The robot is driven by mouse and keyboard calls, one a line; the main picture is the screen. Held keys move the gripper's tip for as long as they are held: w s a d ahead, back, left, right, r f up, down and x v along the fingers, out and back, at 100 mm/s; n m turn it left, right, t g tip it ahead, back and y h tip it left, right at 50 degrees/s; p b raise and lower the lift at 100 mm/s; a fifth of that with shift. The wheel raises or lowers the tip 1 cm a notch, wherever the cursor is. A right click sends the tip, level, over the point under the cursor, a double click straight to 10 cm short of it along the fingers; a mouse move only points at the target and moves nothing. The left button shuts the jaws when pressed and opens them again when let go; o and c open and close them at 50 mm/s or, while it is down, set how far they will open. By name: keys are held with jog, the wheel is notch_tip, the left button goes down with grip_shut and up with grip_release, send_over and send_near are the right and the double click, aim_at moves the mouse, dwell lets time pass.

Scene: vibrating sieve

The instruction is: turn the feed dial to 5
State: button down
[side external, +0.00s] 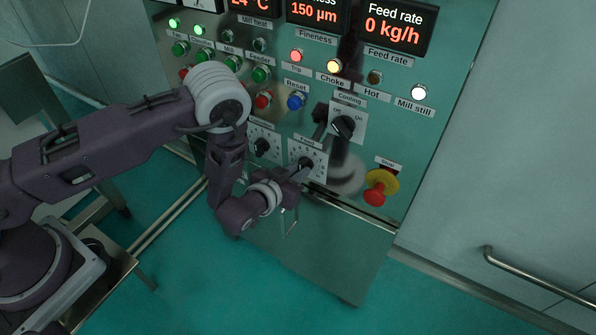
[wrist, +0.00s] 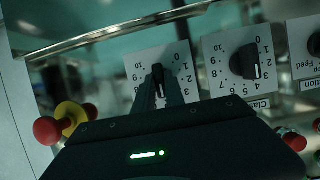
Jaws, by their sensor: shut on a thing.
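The feed dial is a black knob (wrist: 158,72) on a white plate (wrist: 179,52) numbered 0 to 10. In the side external view its plate (side external: 318,172), labelled Feed, sits low on the panel, and my gripper partly covers it. My gripper (side external: 304,165) reaches it from the lower left. In the wrist view my gripper (wrist: 160,92) is shut on the feed dial, with the fingers around the knob. The feed rate display (side external: 395,25) reads 0 kg/h.
The classifier dial (wrist: 244,62) is beside the feed dial. The cooling switch (side external: 343,127) is just above it, close to my gripper. A red stop button (side external: 375,194) on a yellow base is to the right. Indicator lights and push buttons fill the panel above.

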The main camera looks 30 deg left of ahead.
jog(key=c, duration=1.4)
grip_release()
jog(key=v, duration=0.7)
